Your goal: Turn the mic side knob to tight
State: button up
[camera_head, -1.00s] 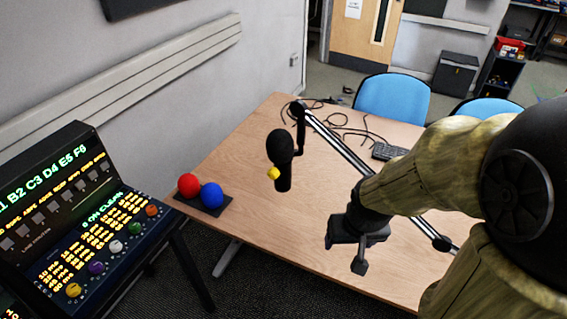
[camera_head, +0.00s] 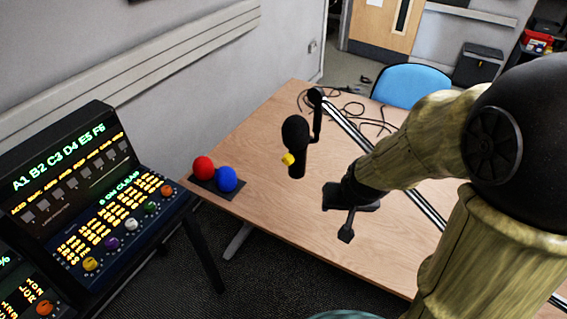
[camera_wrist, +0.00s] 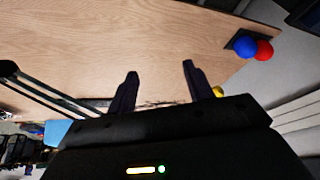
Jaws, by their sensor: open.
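A black microphone (camera_head: 296,137) hangs from a boom arm (camera_head: 366,144) over the wooden table. Its small yellow side knob (camera_head: 287,160) sticks out at the lower left of the mic body. My gripper (camera_head: 344,236) is to the right of the mic and lower in the head view, apart from it and empty. In the wrist view my gripper (camera_wrist: 160,82) shows two dark fingers spread apart over bare table. Part of the yellow knob (camera_wrist: 218,91) shows there just right of the right finger; the mic itself is mostly hidden behind the gripper body.
A red ball (camera_head: 203,168) and a blue ball (camera_head: 227,179) sit on a dark base at the table's left corner. A control panel (camera_head: 110,215) with coloured knobs stands left. Cables (camera_head: 345,105) lie at the back. The table (camera_head: 262,130) is otherwise largely clear.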

jog(key=w+a+m+t+h, duration=0.3)
jog(key=w+a+t, duration=0.5)
jog(key=w+a, duration=1)
jog(key=m+t+h, duration=0.1)
jog(key=m+h, duration=0.4)
jog(key=h, duration=0.4)
send_near(285, 161)
jog(key=v, duration=0.9)
jog(key=shift+w+d+f, duration=0.15)
jog(key=shift+f, duration=0.2)
jog(key=p+x, duration=0.1)
jog(key=x, duration=0.4)
jog(key=p+x, duration=0.2)
jog(key=x, duration=0.4)
jog(key=p+x, duration=0.2)
jog(key=x, duration=0.4)
jog(key=shift+w+d+r, duration=0.15)
jog(key=shift+r, duration=0.1)
